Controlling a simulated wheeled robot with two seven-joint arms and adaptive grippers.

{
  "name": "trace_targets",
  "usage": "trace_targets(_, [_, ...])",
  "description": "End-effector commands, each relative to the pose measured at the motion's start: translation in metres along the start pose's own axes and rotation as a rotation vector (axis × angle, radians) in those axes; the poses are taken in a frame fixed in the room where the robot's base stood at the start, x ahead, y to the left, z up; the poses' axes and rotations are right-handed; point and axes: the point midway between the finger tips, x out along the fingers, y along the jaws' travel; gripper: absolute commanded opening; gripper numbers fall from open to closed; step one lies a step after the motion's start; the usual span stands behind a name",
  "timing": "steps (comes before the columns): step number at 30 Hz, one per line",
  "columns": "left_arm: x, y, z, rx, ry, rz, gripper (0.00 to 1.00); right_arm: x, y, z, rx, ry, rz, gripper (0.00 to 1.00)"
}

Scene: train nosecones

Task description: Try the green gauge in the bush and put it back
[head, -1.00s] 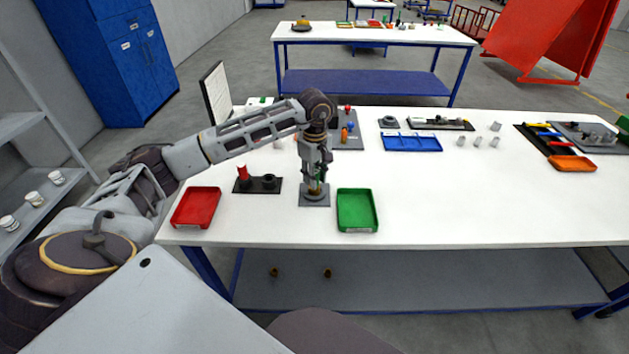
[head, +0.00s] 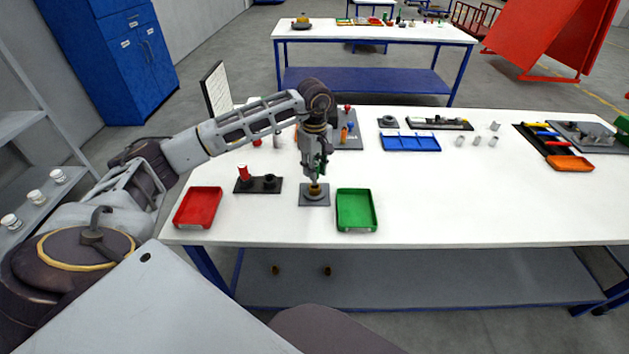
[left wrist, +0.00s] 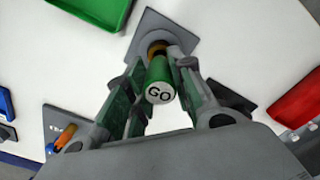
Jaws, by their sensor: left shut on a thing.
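My left gripper (head: 315,172) is shut on the green gauge (left wrist: 160,82), a green cylinder whose pale end reads "GO" in the left wrist view. The gauge is upright, over the brass bush (head: 314,189), which sits on a square grey plate (head: 306,201). The bush shows behind the gauge in the left wrist view (left wrist: 157,47). I cannot tell whether the gauge's lower tip is clear of the bore. The black holder (head: 257,188) to the left carries a red gauge (head: 242,173) and an empty round seat (head: 269,180). My right gripper is not in view.
A red tray (head: 198,207) stands at the left front and a green tray (head: 356,210) just right of the plate. A grey board (head: 349,142) with coloured pegs and a blue tray (head: 411,142) lie behind. The table's right front is clear.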

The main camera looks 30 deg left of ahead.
Motion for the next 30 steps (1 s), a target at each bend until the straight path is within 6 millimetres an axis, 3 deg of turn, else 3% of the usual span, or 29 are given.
trace_targets(30, [-0.032,0.000,0.000,0.000,0.000,0.001,0.00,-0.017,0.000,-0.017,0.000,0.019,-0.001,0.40])
